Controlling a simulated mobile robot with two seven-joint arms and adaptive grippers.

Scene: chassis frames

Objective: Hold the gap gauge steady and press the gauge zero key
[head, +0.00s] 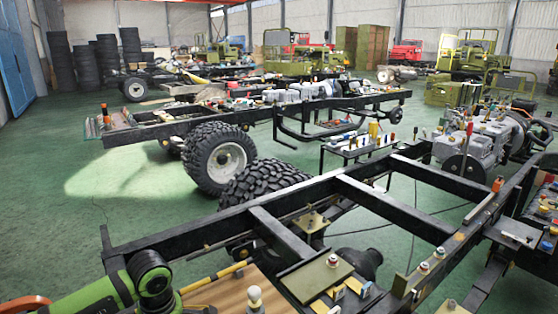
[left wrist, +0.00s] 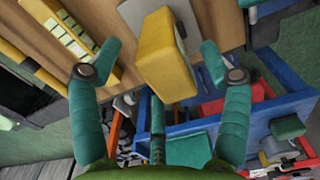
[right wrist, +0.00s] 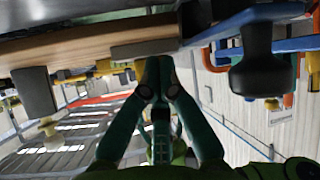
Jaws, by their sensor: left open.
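A yellow boxy device (left wrist: 162,60), which looks like the gap gauge, stands out from a wooden surface in the left wrist view. A small dark detail shows on its right side; I cannot make out the zero key. My left gripper (left wrist: 157,52) is open, with one teal finger on each side of the yellow device and a gap on both sides. My right gripper (right wrist: 158,66) has its fingertips together, below the edge of a wooden board (right wrist: 95,52), with nothing seen between them. Neither gripper shows clearly in the head view, where the gauge cannot be picked out.
In the left wrist view, a blue frame (left wrist: 275,92) with a red box (left wrist: 232,100) lies beyond the right finger. A yellow-edged tray (left wrist: 72,38) is at left. In the head view, a black chassis frame (head: 390,205) and tyres (head: 218,158) fill the middle; green floor is open at left.

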